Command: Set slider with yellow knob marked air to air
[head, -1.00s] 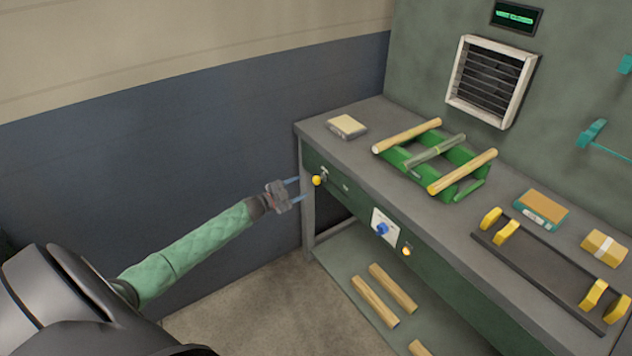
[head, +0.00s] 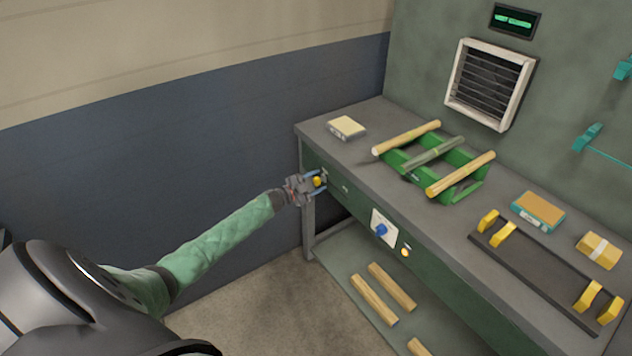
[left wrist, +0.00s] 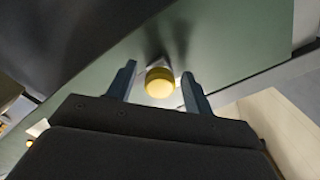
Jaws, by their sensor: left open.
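The yellow slider knob (head: 318,182) is on the green front panel of the bench, near its left end. It also shows in the left wrist view (left wrist: 160,82). My left gripper (head: 317,183) is open, with its two blue fingers on either side of the knob. In the left wrist view the open fingers (left wrist: 158,84) flank the knob, with a gap to the left finger; the right finger is very close to it, and I cannot tell if it touches. The slider's marking is too small to read. My right gripper is not in view.
A blue knob on a white plate (head: 382,230) and a second yellow knob (head: 405,252) are further right on the panel. The bench top holds a green frame with wooden rods (head: 440,165), a small box (head: 346,127) and a dark rail with yellow brackets (head: 540,265). A louvred vent (head: 490,84) is on the wall.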

